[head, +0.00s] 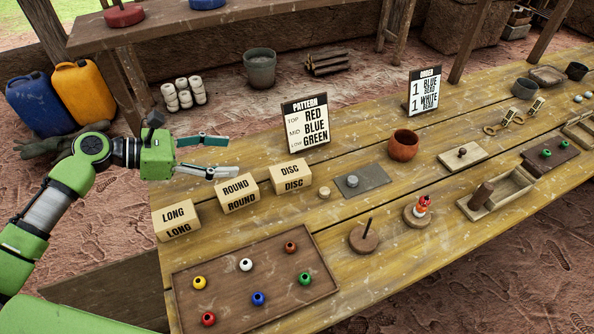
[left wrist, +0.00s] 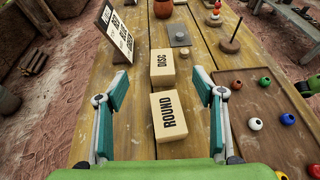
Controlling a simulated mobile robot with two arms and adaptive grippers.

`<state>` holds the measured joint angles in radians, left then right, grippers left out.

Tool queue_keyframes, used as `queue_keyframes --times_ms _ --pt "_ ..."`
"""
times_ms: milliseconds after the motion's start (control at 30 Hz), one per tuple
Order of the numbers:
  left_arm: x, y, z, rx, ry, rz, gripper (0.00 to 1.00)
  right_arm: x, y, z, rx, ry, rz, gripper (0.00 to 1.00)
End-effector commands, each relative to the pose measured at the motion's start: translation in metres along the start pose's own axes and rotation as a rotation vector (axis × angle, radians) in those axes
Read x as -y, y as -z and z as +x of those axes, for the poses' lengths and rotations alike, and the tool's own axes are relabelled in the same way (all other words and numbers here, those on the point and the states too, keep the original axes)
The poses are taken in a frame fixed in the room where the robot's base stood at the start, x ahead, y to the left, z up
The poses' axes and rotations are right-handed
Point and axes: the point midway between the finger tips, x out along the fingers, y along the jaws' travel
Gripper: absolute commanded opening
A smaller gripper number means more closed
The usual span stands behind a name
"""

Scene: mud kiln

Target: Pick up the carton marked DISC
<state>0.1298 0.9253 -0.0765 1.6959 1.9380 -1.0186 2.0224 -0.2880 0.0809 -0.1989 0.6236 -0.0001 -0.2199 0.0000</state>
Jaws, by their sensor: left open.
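The carton marked DISC (head: 291,176) is a small tan box with black lettering, standing on the wooden table at the right end of a row of cartons. It also shows in the left wrist view (left wrist: 162,67), beyond the ROUND carton (left wrist: 168,116). The ROUND carton (head: 238,193) stands left of it in the head view, with the LONG carton (head: 176,219) farther left. My left gripper (head: 232,157) is open and empty, above the table and behind the cartons in the head view. In the left wrist view its fingers (left wrist: 164,92) frame the ROUND carton. My right gripper is not seen.
A brown tray of colored beads (head: 181,291) lies in front of the cartons. The PATTERN sign (head: 305,123) stands behind DISC. A grey slab (head: 374,184) and a small tan disc (head: 324,192) lie right of it. A clay pot (head: 403,145) stands farther right.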

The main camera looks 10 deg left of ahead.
Motion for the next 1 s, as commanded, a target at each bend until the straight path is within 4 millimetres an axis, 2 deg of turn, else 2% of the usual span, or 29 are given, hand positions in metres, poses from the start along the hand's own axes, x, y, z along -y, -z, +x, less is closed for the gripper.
queue_keyframes --times_ms 33,133,233,400,567,900,1000 --pt "0.0 0.012 0.005 0.0 0.0 0.0 0.62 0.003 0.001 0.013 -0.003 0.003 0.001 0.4" --pt "0.0 0.023 0.009 0.0 0.0 0.0 0.62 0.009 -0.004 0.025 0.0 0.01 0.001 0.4" --pt "0.0 0.033 0.014 0.0 0.0 0.0 0.62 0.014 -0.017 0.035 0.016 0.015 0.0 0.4" --pt "0.0 0.05 0.021 0.0 0.0 0.0 0.62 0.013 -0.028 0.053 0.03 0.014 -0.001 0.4" --pt "0.0 0.052 0.029 0.001 0.0 0.001 0.62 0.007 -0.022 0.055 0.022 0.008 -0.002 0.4" --pt "0.0 0.05 0.091 0.003 0.001 -0.001 0.62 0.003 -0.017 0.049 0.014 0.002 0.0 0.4" --pt "0.0 0.05 0.102 0.002 0.001 0.0 0.62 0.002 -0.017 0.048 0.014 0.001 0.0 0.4"
